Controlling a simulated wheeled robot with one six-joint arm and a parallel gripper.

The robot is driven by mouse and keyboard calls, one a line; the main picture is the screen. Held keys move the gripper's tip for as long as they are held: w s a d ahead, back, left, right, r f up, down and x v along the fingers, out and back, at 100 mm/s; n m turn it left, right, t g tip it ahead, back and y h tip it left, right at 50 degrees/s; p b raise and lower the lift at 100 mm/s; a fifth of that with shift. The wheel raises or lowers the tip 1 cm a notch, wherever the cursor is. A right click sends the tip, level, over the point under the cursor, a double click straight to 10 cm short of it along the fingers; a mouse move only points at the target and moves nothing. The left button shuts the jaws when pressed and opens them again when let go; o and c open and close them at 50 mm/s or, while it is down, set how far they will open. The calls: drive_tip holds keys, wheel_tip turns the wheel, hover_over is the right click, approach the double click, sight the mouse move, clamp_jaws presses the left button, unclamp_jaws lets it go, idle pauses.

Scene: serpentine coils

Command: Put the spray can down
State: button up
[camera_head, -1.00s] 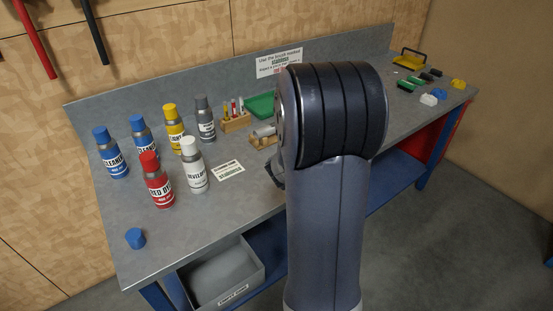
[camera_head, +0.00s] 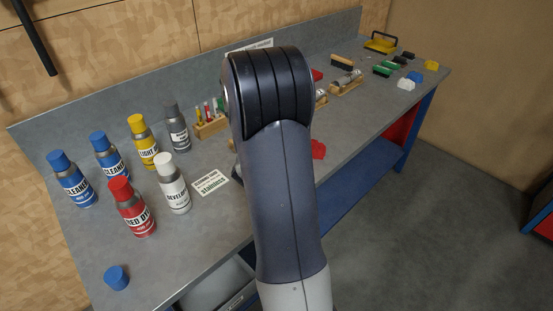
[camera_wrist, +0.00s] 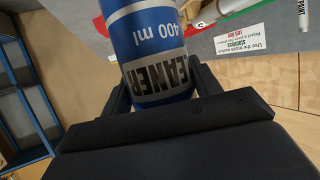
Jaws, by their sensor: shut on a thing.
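The spray can (camera_wrist: 155,45) in my gripper is blue and silver, with a "CLEANER 400 ml" label, in the wrist view. My gripper (camera_wrist: 160,88) is shut on it, with a dark finger on either side. The can's top runs out of the picture. In the head view my arm hides the held can and nearly all of the gripper. The grey workbench (camera_head: 210,245) stands under and around the arm; I cannot tell how far the can is from its top.
Two blue cleaner cans (camera_head: 72,180), a red can (camera_head: 132,208), a white developer can (camera_head: 173,185), a yellow can (camera_head: 143,143) and a grey can (camera_head: 176,127) stand at the left. A loose blue cap (camera_head: 116,278) lies near the front. A printed card (camera_head: 210,184) lies beside the white can.

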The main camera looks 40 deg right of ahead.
drive_tip(key=shift+f, duration=1.9)
drive_tip(key=shift+f, duration=0.1)
drive_tip(key=o, duration=0.8)
drive_tip(key=shift+f, duration=0.15)
drive_tip(key=o, duration=0.5)
drive_tip(key=shift+c, duration=0.2)
drive_tip(key=shift+r, duration=0.25)
drive_tip(key=v, duration=1.2)
drive_tip(key=shift+b, duration=0.3)
drive_tip(key=shift+s, duration=0.1)
